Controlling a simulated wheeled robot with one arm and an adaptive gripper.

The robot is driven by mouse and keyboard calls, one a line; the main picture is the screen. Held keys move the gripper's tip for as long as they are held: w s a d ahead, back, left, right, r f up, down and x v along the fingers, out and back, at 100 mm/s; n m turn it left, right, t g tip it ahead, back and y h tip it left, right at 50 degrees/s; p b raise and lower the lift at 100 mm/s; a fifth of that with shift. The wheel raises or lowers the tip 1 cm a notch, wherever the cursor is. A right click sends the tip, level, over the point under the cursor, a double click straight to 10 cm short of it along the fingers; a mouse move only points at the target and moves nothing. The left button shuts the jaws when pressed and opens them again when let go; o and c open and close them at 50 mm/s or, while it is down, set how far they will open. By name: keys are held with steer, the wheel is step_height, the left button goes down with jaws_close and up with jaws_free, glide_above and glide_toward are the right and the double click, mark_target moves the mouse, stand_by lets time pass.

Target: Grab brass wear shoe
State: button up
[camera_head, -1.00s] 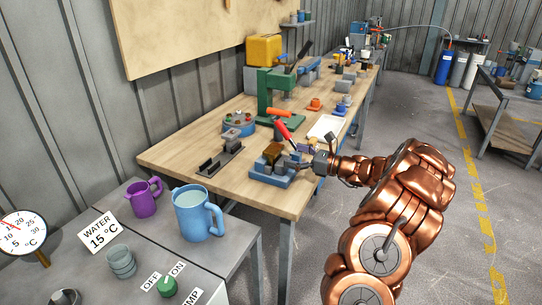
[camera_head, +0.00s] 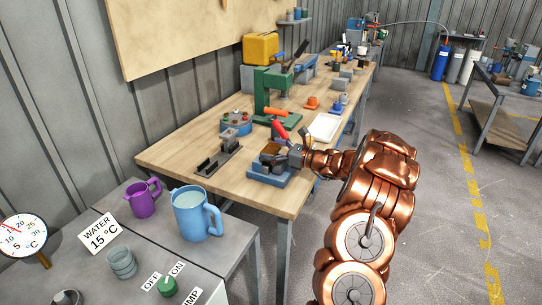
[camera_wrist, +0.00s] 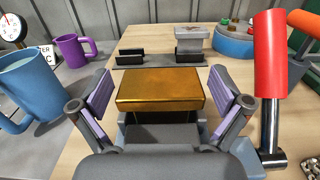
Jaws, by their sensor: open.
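The brass wear shoe (camera_wrist: 160,90) is a gold-coloured block in the middle of the wrist view. It rests on a grey and blue fixture (camera_head: 259,176) near the front of the wooden bench. In the head view the shoe (camera_head: 271,148) shows small and partly hidden by my gripper. My gripper (camera_wrist: 164,97) is open, with one purple-padded finger to the left of the shoe and one to the right. Gaps show between the pads and the block, so it seems untouched. The shoe's underside is hidden.
A red-handled lever (camera_wrist: 270,75) stands close to the right finger. A dark stand with a grey block (camera_wrist: 192,45) lies beyond the shoe. A blue jug (camera_head: 193,213) and purple mug (camera_head: 143,198) stand on the grey table at left. A green press (camera_head: 270,92) stands farther back.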

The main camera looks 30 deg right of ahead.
steer(key=c, duration=1.2)
steer(key=shift+r, duration=0.1)
steer(key=shift+c, duration=0.2)
